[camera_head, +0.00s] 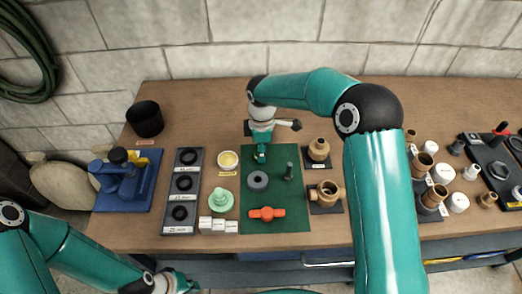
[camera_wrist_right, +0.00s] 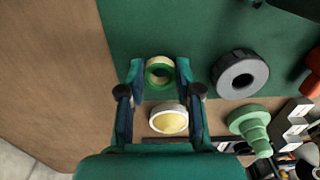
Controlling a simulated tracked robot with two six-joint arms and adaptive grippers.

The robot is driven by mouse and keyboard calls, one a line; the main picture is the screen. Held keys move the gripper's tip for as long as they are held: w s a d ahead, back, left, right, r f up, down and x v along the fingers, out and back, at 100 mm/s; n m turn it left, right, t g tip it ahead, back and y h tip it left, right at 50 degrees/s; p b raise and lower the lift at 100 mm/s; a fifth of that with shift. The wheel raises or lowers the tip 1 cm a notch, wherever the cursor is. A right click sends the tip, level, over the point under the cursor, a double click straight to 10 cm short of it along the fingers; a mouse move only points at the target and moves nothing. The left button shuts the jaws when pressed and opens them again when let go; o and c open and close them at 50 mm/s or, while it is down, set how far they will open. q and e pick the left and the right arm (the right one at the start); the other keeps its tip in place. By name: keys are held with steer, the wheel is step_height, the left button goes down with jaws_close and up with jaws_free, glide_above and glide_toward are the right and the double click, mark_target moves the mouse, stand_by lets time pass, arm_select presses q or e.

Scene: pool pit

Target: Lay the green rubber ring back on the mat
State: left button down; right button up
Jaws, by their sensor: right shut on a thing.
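The green mat (camera_head: 291,216) lies on the middle of the bench. My right gripper (camera_head: 261,154) points down over the mat's far part. In the right wrist view, my right gripper (camera_wrist_right: 160,75) is shut on the green rubber ring (camera_wrist_right: 149,82), which has a pale inner face and sits between the fingertips. The green mat (camera_wrist_right: 190,30) shows behind the ring. I cannot tell whether the ring touches it. My left gripper (camera_head: 172,284) is low at the bottom edge, away from the mat, and its fingers are not clear.
On the mat are a dark grey ring (camera_head: 257,180), a dark upright fitting (camera_head: 288,171) and an orange-red handle (camera_head: 267,213). Left of it stand a yellow-filled dish (camera_head: 228,160), a pale green stepped piece (camera_head: 222,200) and white blocks (camera_head: 219,226). Brass fittings (camera_head: 326,195) stand at right.

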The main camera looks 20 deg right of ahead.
steer(key=shift+f, duration=0.4)
steer(key=shift+f, duration=0.15)
steer(key=o, duration=1)
steer(key=shift+r, duration=0.2)
step_height(320, 180, up, 12)
steer(key=shift+b, duration=0.5)
